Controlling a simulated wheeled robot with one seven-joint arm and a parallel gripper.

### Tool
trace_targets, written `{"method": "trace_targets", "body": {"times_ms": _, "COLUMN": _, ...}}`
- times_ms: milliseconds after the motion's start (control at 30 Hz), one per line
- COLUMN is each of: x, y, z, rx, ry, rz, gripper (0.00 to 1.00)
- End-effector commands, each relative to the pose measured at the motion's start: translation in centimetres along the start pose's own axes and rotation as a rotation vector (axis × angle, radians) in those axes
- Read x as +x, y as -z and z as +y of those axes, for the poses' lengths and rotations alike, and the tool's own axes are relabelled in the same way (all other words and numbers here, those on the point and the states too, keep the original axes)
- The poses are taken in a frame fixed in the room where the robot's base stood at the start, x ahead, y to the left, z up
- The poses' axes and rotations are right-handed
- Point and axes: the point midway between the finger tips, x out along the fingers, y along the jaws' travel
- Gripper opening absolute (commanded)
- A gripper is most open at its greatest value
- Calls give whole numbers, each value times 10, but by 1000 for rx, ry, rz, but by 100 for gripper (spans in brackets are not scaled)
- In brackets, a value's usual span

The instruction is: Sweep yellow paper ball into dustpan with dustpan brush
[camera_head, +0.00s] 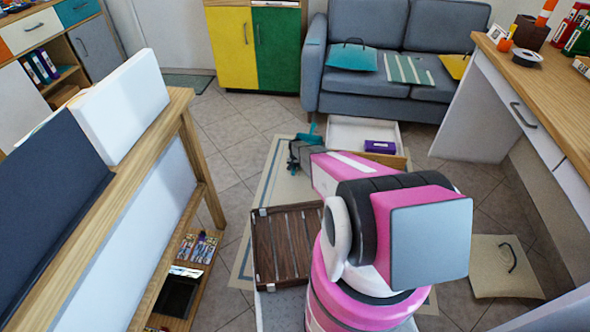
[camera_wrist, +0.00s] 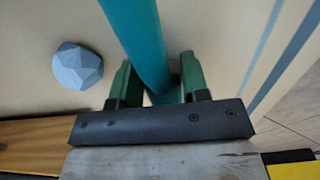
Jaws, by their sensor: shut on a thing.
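My gripper (camera_head: 300,150) is low over the floor ahead of me in the head view. In the wrist view its green fingers (camera_wrist: 158,82) are shut on a teal handle (camera_wrist: 138,38), which I take to be the dustpan brush. A bit of teal (camera_head: 310,136) shows by the gripper in the head view. The brush's bristles are hidden. A faceted blue-grey ball (camera_wrist: 78,65) lies left of the fingers, apart from them. No yellow paper ball and no clear dustpan show. A yellow patch (camera_wrist: 292,170) at the lower right of the wrist view cannot be identified.
A white tray or drawer (camera_head: 350,132) with a purple box (camera_head: 380,147) lies beyond the gripper. A dark slatted wooden crate (camera_head: 265,255) is nearer. A wooden shelf (camera_head: 150,165) stands left, a desk (camera_head: 540,85) right, a sofa (camera_head: 365,100) behind. A beige bag (camera_head: 490,280) lies right.

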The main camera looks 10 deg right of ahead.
Motion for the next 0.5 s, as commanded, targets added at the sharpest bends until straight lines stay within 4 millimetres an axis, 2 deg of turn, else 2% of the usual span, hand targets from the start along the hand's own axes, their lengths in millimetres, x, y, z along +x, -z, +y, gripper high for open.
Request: {"method": "trace_targets", "body": {"times_ms": 500, "x": -1, "y": 20, "z": 0, "rx": 0, "ry": 0, "rz": -1, "gripper": 23}}
